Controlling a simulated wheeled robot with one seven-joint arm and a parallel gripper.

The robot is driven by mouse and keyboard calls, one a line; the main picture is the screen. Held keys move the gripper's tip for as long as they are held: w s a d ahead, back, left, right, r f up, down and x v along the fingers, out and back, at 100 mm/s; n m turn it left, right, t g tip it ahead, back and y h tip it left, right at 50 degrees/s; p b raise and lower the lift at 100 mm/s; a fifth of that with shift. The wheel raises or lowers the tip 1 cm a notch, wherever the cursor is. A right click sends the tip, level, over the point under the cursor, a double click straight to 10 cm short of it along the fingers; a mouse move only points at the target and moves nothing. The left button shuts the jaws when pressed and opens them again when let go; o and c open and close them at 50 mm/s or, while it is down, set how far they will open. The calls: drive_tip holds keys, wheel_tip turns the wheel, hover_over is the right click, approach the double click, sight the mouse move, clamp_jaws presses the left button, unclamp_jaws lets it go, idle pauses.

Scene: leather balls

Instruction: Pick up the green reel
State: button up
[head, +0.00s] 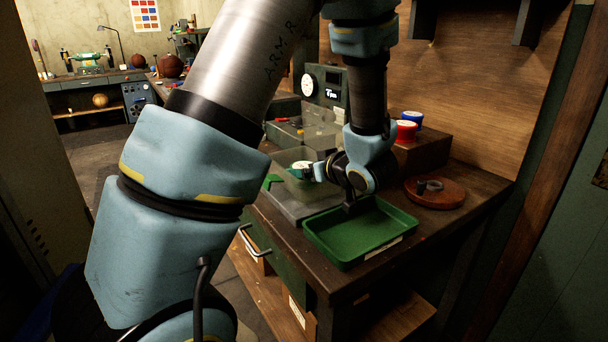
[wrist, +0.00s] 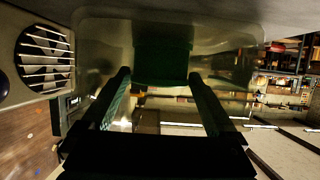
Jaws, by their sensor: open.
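The green reel (head: 301,166) shows a pale top and a little green in the head view, at the translucent bin (head: 287,185). In the wrist view it is a dark green block (wrist: 162,52), ahead of and between the fingertips. My gripper (head: 313,172) points left in the head view, close beside the reel. In the wrist view my gripper (wrist: 160,75) has its two fingers well apart, one on each side of the reel's outline. I cannot tell whether either finger touches it. My wrist hides part of the bin's right side.
A green tray (head: 347,257) lies at the bench's front. A round wooden board (head: 450,197) with small dark parts is at the right. A red reel (head: 406,133) and blue reel (head: 413,120) stand on a wooden box (head: 425,152). A grey-green device (head: 327,82) stands behind.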

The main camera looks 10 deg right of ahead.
drive_tip(key=shift+c, duration=0.4)
drive_tip(key=c, duration=1)
drive_tip(key=shift+c, duration=0.4)
drive_tip(key=shift+r, duration=0.15)
